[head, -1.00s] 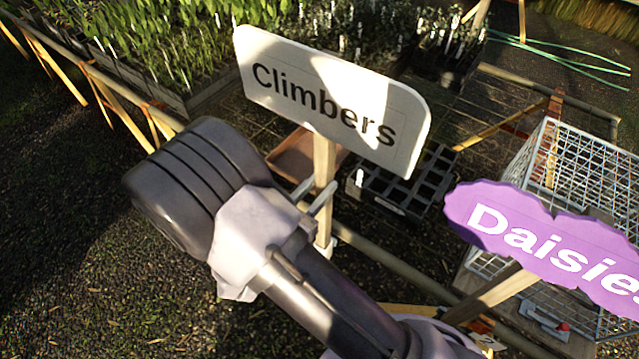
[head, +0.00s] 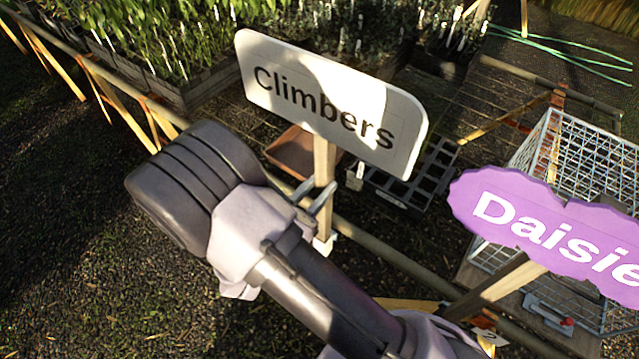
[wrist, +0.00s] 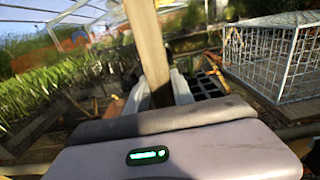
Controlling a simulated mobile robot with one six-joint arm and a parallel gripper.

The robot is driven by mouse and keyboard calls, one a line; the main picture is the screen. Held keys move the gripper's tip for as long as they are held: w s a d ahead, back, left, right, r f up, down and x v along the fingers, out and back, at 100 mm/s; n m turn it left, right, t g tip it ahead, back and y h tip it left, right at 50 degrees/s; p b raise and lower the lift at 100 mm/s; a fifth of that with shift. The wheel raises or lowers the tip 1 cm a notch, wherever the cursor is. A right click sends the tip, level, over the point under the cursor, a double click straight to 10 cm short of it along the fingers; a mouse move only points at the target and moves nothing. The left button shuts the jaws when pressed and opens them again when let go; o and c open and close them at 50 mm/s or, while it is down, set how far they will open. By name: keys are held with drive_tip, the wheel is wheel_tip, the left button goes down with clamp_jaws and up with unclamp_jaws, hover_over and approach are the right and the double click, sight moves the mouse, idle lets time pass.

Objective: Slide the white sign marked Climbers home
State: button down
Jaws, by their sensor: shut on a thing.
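The white sign marked Climbers (head: 330,105) stands at the top of a wooden post (head: 323,165), upright with a slight tilt in the head view. My gripper (head: 318,197) is shut on the post below the board. In the wrist view the post (wrist: 148,50) rises between my gripper's fingers (wrist: 160,92); the sign board is out of that view.
A purple Daisies sign (head: 550,225) on a slanting post stands close on the right. A wire crate (head: 590,165) is behind it. A black cell tray (head: 425,180), a brown tray (head: 293,152) and planted beds lie behind the rail (head: 400,258). Dark gravel at left is clear.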

drive_tip(key=shift+f, duration=0.45)
drive_tip(key=shift+f+b, duration=0.55)
drive_tip(key=shift+f, duration=0.1)
drive_tip(key=c, duration=1)
unclamp_jaws()
drive_tip(key=p+v, duration=0.3)
drive_tip(key=v, duration=1.4)
drive_tip(key=shift+s+a, duration=0.15)
drive_tip(key=shift+s, duration=0.05)
